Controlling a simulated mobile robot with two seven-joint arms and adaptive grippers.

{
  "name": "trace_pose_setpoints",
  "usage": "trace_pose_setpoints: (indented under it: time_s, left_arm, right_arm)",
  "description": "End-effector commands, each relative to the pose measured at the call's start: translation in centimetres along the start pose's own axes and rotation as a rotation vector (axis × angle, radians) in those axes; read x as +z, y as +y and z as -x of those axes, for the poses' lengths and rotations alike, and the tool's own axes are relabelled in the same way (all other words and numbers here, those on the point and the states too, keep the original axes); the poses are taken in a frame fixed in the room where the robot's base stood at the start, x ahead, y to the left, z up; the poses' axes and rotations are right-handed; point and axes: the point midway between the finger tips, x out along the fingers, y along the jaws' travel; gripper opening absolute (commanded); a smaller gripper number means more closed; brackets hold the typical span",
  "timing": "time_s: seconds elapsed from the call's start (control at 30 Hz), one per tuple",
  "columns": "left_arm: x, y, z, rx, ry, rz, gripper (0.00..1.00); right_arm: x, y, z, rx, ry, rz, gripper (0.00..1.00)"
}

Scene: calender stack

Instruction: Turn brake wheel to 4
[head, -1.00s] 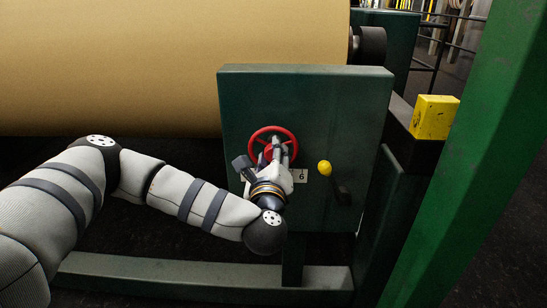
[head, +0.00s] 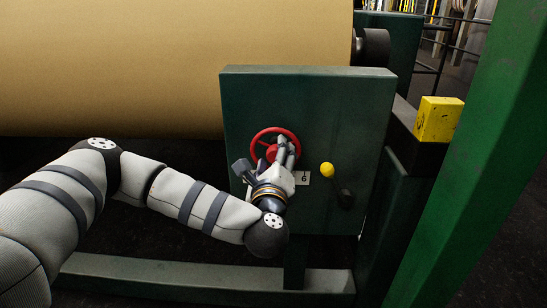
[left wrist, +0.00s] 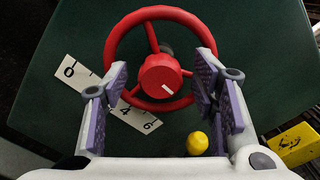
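The red brake wheel (head: 256,140) is on the front of a dark green panel (head: 330,110). In the left wrist view the wheel (left wrist: 124,30) has a red hub (left wrist: 160,76) with a short white mark slanting toward the lower right. A white scale plate (left wrist: 77,77) shows a 0 and a 6, partly hidden by a finger. My left gripper (head: 286,150) is at the right part of the wheel in the head view. In the wrist view its fingers (left wrist: 163,92) are wide apart, either side of the hub, with nothing clamped. Contact with the rim cannot be told.
A yellow box (head: 438,119) sits farther right, beside a green post (head: 470,190). A large tan roll (head: 170,70) is behind.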

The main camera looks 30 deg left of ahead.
Motion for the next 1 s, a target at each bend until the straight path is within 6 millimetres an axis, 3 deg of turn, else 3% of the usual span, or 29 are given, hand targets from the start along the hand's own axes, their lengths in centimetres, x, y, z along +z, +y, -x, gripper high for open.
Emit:
trace_pose_setpoints:
  time_s: [0.17, 0.27, 0.43, 1.0]
  left_arm:
    - [0.0, -0.1, 0.6, -0.001, 0.001, 0.000, 0.53]
    - [-0.1, 0.0, 2.6, -0.001, 0.005, 0.001, 0.53]
    - [-0.3, 0.0, 7.8, 0.000, 0.011, 0.002, 0.53]
    - [0.0, 0.0, 12.0, 0.000, 0.000, 0.001, 0.53]
  right_arm:
    - [0.0, 0.0, 0.0, 0.000, 0.000, 0.000, 0.00]
    - [0.0, 0.0, 0.0, 0.000, 0.000, 0.000, 0.00]
    - [0.0, 0.0, 0.0, 0.000, 0.000, 0.000, 0.00]
    - [0.0, 0.0, 0.0, 0.000, 0.000, 0.000, 0.00]
